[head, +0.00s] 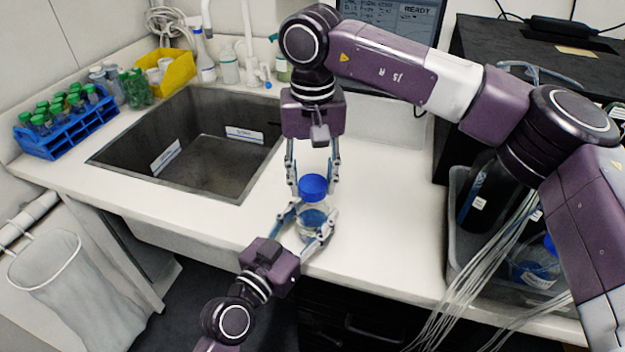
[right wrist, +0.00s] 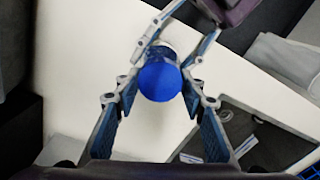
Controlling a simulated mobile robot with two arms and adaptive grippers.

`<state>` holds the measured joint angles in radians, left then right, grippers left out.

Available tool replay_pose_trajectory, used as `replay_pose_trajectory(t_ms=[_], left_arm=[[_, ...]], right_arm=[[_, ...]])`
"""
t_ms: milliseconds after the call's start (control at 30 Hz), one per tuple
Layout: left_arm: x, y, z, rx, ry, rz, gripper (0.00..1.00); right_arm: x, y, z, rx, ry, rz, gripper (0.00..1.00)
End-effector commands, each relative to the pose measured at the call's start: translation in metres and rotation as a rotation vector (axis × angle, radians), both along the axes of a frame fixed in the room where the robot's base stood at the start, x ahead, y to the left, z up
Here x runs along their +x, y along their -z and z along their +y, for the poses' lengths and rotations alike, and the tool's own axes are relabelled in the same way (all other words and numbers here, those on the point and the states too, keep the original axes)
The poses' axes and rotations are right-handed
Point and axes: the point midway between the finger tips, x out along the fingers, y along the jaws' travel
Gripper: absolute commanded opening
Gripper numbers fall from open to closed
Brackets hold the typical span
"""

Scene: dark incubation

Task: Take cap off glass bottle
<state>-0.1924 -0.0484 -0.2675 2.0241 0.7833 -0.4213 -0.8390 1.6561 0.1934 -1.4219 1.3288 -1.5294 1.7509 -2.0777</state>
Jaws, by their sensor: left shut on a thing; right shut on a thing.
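The glass bottle (head: 313,220), clear with a blue cap (head: 313,186), stands upright near the front edge of the white counter. My left gripper (head: 305,222) comes from the front and is shut on the bottle's body. My right gripper (head: 313,189) points down from above and is shut on the cap, one finger on each side. In the right wrist view the blue cap (right wrist: 160,81) lies between the fingertips of my right gripper (right wrist: 162,86). The cap sits on the bottle's neck; it hides most of the bottle in that view.
A sink (head: 205,150) is left of the bottle. Beyond it are a blue rack (head: 68,130) of green-capped tubes and a yellow bin (head: 178,75). At right a grey tub (head: 457,235) holds bottles, with pale tubing (head: 480,275) hanging over its front. Counter right of the bottle is clear.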

Motion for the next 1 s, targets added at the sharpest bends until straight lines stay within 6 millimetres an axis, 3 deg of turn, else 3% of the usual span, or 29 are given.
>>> replay_pose_trajectory(t_ms=[1000], left_arm=[[0.000, 0.000, 0.000, 0.000, 0.000, 0.000, 0.00]], right_arm=[[0.001, -0.029, 0.001, 0.001, 0.000, -0.003, 0.09]])
